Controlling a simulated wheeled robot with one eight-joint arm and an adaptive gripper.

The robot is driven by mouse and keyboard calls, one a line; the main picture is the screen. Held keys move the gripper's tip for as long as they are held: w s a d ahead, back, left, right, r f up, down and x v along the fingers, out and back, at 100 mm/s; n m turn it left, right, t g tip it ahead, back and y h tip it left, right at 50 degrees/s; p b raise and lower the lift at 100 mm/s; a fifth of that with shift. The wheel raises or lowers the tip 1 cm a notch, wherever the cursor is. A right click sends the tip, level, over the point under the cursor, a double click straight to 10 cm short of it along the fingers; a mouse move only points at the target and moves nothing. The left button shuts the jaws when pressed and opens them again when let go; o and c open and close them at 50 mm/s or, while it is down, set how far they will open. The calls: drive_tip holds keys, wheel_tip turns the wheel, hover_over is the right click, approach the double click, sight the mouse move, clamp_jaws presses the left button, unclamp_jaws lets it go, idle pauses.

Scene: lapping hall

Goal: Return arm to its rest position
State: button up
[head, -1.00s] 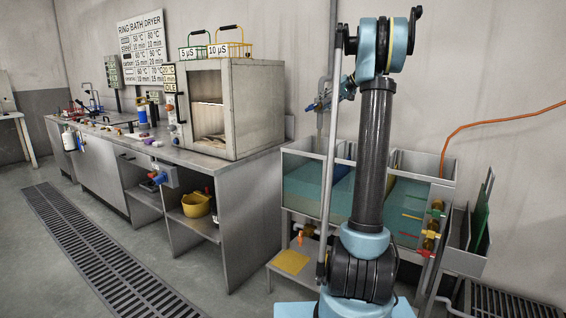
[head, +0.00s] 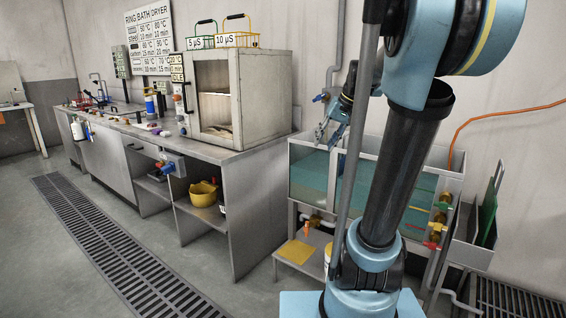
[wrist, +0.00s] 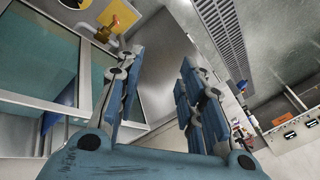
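My gripper (head: 322,134) shows in the head view just left of my own arm, above the left part of the tank. Part of it is hidden behind my arm's links. In the wrist view my gripper (wrist: 160,60) has its two blue-padded fingers spread well apart. Nothing is between them. My upper arm leans to the right in the head view, with the elbow high and close to the camera.
A tank of teal liquid (head: 308,172) stands behind my arm, with brass valves (head: 436,222) on its right. A bench (head: 240,160) with a box-shaped dryer (head: 262,100) stands left. A floor drain (head: 100,245) crosses open floor.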

drive_tip(key=s+d+f+h, duration=0.2)
drive_tip(key=s+f, duration=0.8)
drive_tip(key=s, duration=0.2)
drive_tip(key=s+d+f+g+h, duration=0.1)
drive_tip(key=s+d+f+h, duration=0.1)
drive_tip(key=s+f, duration=0.9)
drive_tip(key=shift+s+f, duration=0.25)
drive_tip(key=shift+s, duration=0.45)
drive_tip(key=shift+w+f, duration=0.2)
drive_tip(key=shift+w, duration=0.3)
